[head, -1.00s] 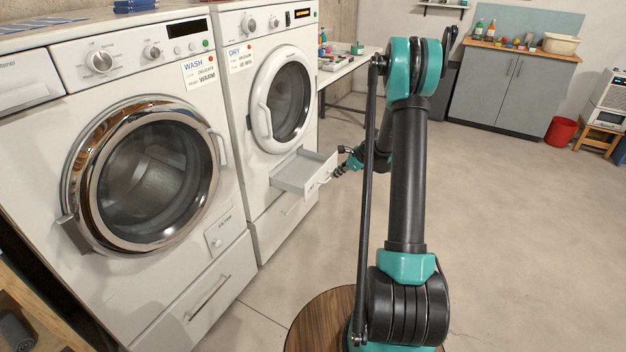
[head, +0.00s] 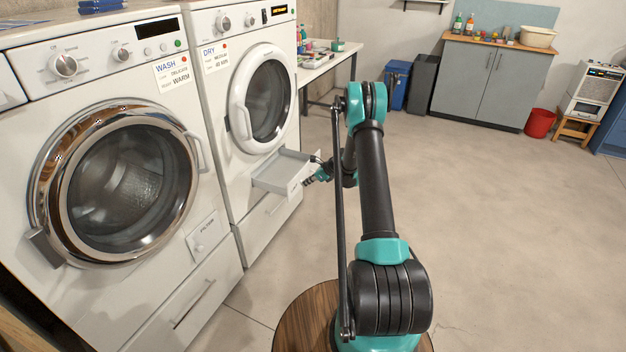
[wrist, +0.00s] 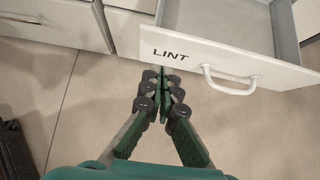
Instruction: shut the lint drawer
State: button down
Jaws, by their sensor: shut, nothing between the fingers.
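The lint drawer (head: 281,172) is a shallow, pale grey box pulled out from the front of the dryer (head: 247,115). In the wrist view its front panel (wrist: 218,62) reads LINT and has a white loop handle (wrist: 229,80) right of the lettering. The drawer's empty inside shows behind the panel. My gripper (wrist: 162,73) is shut and empty, with its tips at the lower edge of the front panel, under the lettering and left of the handle. I cannot tell whether the tips touch the panel. In the head view my gripper (head: 307,182) is just outside the drawer front.
The washer (head: 110,170) stands left of the dryer, both doors closed. A lower drawer (head: 269,213) is shut beneath the lint drawer. A table (head: 330,68) stands beyond the dryer. Open concrete floor (head: 510,230) lies to the right.

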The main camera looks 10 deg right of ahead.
aim_at(292, 184)
jog(key=shift+w+a+f, duration=0.2)
jog(key=shift+w+a, duration=0.5)
jog(key=shift+a, duration=0.25)
jog(key=shift+w+a+f, duration=0.2)
jog(key=shift+w+a, duration=0.5)
jog(key=shift+a, duration=0.25)
